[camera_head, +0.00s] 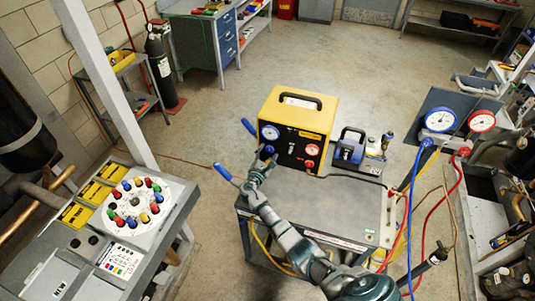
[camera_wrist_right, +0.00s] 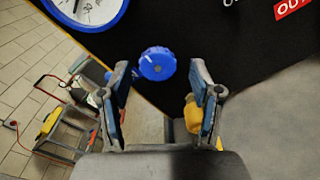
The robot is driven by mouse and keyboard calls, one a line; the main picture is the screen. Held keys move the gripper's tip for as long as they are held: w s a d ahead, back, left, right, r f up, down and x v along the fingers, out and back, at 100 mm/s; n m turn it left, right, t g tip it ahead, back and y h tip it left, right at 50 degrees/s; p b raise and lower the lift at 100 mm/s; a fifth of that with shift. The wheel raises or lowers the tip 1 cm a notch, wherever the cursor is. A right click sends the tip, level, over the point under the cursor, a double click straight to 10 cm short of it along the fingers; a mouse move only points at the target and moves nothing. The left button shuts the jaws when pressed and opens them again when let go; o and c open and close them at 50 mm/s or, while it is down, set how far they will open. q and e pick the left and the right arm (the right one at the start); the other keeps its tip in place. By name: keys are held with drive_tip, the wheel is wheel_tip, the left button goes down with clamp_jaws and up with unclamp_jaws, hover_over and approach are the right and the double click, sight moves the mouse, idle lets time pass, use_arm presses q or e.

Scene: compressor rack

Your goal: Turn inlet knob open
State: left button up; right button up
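The yellow and black machine (camera_head: 297,125) stands on the cart, with a blue gauge (camera_head: 270,132) and a red gauge (camera_head: 312,149) on its front. The blue knob, seemingly the inlet knob (camera_wrist_right: 157,63), sits on the black panel near the blue gauge (camera_wrist_right: 88,10). My right gripper (camera_head: 263,165) is at the left part of the panel, in front of the knob. In the wrist view its fingers are open, with the knob between and just beyond the tips; contact cannot be told. My left gripper is not in view.
A blue pump (camera_head: 349,147) stands right of the machine. Gauges with hoses (camera_head: 440,120) stand further right. A control console (camera_head: 95,235) is at left.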

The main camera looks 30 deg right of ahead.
drive_tip(key=shift+r, duration=0.1)
drive_tip(key=shift+s+a, duration=0.1)
drive_tip(key=v, duration=1.1)
drive_tip(key=shift+s+a, duration=0.15)
drive_tip(key=shift+a, duration=0.2)
